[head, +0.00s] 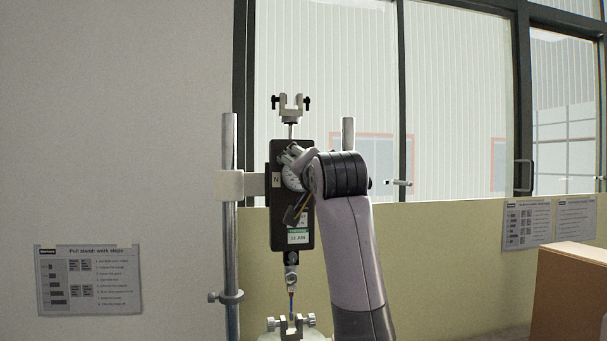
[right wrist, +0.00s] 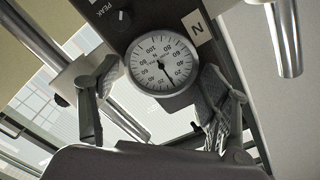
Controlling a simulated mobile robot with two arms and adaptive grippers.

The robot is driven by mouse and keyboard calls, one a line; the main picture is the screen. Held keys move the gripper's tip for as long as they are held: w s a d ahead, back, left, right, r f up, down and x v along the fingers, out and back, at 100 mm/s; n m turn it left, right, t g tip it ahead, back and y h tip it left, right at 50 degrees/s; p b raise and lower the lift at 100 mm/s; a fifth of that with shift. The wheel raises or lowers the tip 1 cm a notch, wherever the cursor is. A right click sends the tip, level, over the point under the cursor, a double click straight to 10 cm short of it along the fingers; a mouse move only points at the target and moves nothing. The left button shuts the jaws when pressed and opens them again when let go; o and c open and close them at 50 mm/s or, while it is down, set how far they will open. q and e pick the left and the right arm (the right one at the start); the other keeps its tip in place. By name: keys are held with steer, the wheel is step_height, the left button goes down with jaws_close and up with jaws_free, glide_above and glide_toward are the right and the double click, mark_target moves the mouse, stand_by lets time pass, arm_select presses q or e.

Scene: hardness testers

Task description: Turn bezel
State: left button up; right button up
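A dark force gauge (head: 276,224) hangs upright on a metal stand in the head view. Its round white dial (head: 291,178) is partly covered by my right gripper (head: 293,182). In the right wrist view the dial (right wrist: 159,62) is clear, with a grey bezel (right wrist: 163,95) around it and a black needle pointing down and slightly right. My right gripper (right wrist: 158,72) has one finger on each side of the bezel. The fingers look spread and close to the rim; contact cannot be made out. My left gripper is not in view.
The stand's post (head: 230,180) rises left of the gauge, with a clamp bracket joining them. A fork grip (head: 291,108) sits above the gauge, and a lower clamp (head: 291,324) sits below. A wall sheet (head: 90,280) hangs at left.

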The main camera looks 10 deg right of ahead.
steer(key=shift+o, duration=1.1)
steer(key=shift+s, duration=0.15)
steer(key=s, duration=1.1)
steer(key=shift+s, duration=0.4)
